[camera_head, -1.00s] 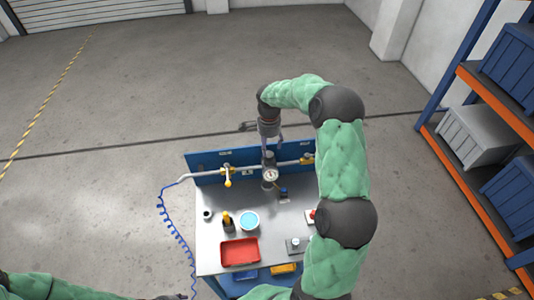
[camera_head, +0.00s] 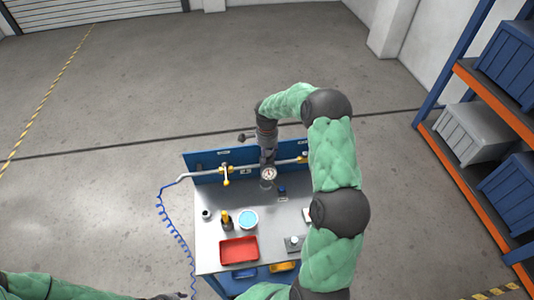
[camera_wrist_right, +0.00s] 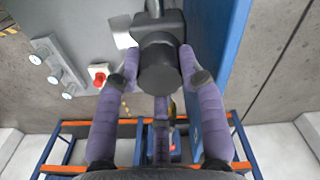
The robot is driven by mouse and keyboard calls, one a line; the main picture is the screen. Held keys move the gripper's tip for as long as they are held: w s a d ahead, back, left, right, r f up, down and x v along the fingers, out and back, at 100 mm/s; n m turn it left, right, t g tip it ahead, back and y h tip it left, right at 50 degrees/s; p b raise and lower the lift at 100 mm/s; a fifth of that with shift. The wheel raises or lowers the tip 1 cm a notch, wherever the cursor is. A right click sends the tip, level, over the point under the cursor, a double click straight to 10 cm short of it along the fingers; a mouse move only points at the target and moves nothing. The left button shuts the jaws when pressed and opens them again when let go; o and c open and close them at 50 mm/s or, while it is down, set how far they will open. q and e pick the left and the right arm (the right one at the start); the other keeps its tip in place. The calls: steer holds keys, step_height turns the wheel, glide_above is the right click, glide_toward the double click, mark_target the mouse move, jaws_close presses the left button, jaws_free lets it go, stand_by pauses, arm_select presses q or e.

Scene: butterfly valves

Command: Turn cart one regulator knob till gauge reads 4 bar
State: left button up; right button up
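The cart (camera_head: 215,240) stands in front of me with a blue back panel and a pipe along it. The regulator's round gauge (camera_head: 269,174) has a white face; its needle is too small to read. The black regulator knob (camera_wrist_right: 159,68) shows in the right wrist view. My right gripper (camera_head: 268,156) points down over the regulator. In the wrist view its two purple fingers (camera_wrist_right: 158,50) stand either side of the knob, with narrow gaps, apparently not clamped. In the head view the knob is hidden by the gripper. Of my left arm's end, only a dark sliver shows at the bottom edge.
A yellow-handled valve (camera_head: 226,174) sits on the pipe left of the gauge. A red tray (camera_head: 239,250), a cup of blue liquid (camera_head: 248,220) and a blue-topped fitting (camera_head: 282,190) are on the cart. A red button (camera_wrist_right: 99,79) shows in the wrist view. Shelves (camera_head: 470,75) stand right.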

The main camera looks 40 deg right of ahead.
mark_target(267, 153)
steer(key=shift+n+b, duration=0.5)
steer(key=shift+b, duration=0.1)
steer(key=o, duration=1.1)
steer(key=shift+o, duration=0.2)
steer(key=shift+r, duration=0.1)
step_height(267, 153, up, 12)
